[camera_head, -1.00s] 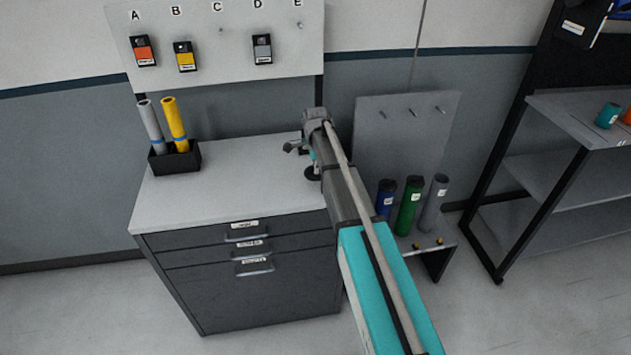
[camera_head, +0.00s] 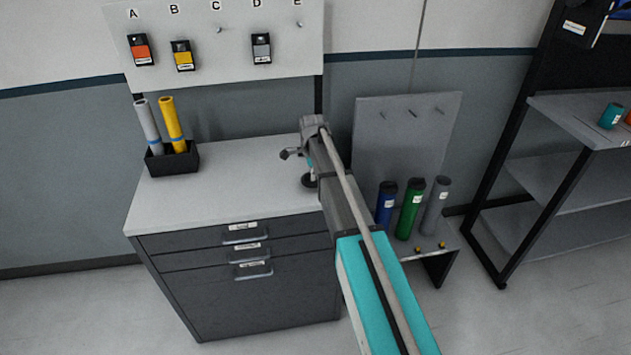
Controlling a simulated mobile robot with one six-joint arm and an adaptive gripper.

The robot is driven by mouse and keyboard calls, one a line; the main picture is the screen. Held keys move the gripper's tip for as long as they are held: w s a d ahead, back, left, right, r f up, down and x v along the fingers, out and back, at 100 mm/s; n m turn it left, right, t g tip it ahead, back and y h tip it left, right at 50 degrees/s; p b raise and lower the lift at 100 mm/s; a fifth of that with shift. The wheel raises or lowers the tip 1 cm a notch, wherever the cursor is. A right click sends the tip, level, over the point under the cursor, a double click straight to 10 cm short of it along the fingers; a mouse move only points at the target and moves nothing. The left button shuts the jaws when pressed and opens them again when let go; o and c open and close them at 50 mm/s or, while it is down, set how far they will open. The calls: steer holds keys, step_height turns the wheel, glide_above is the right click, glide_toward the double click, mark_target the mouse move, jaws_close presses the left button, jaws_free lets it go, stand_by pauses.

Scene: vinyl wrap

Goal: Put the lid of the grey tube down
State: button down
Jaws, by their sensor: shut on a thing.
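My gripper (camera_head: 308,173) is over the right part of the cabinet top, small and partly hidden by my own arm. It is shut on a dark round piece, seemingly the lid (camera_head: 309,182) of the grey tube. The lid is low and close to the cabinet top (camera_head: 235,180); I cannot tell whether it touches. The grey tube (camera_head: 435,207) stands at the right end of the row on the low stand, leaning slightly, with no black lid seen on it.
A blue tube (camera_head: 386,204) and a green tube (camera_head: 409,210), both black-lidded, stand beside the grey tube. A black holder (camera_head: 174,160) with a grey roll and a yellow roll is at the cabinet's back left. The cabinet top between holder and gripper is clear.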

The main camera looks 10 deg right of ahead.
steer(key=shift+f+b, duration=0.3)
steer(key=shift+f, duration=0.25)
steer(key=shift+f, duration=0.15)
steer(key=c, duration=0.7)
jaws_free()
steer(key=shift+c, duration=0.2)
steer(key=shift+r, duration=0.2)
step_height(320, 180, up, 12)
steer(key=p, duration=1.2)
